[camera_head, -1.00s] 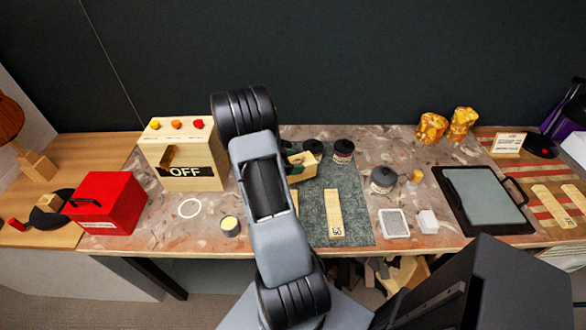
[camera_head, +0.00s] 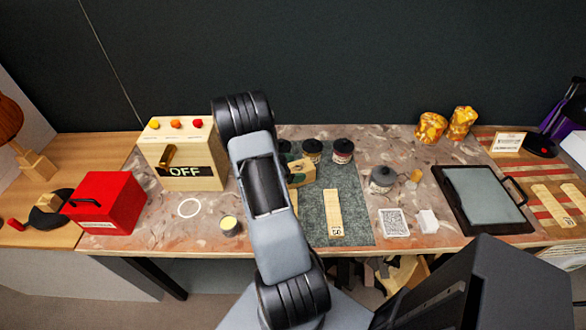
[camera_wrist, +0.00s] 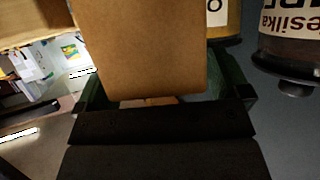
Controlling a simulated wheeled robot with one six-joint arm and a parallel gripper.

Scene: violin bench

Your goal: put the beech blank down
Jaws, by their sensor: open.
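A pale wooden block (camera_head: 303,172), apparently the beech blank, is at the back part of the grey-green mat (camera_head: 345,185), beside my arm. In the wrist view the block (camera_wrist: 140,50) is large and lies between the green fingers of my gripper (camera_wrist: 165,95). The fingers are open around it. Whether they touch it, and whether its underside rests on the mat, cannot be told. A flat numbered wooden strip (camera_head: 333,210) lies on the mat in front. My arm hides the mat's left part and most of the gripper in the head view.
Dark-lidded jars (camera_head: 343,151) stand close behind the block. A grey pot (camera_head: 383,179) stands right of the mat. A wooden box marked OFF (camera_head: 184,160) and a red box (camera_head: 106,203) stand left. Bare mat shows right of the strip.

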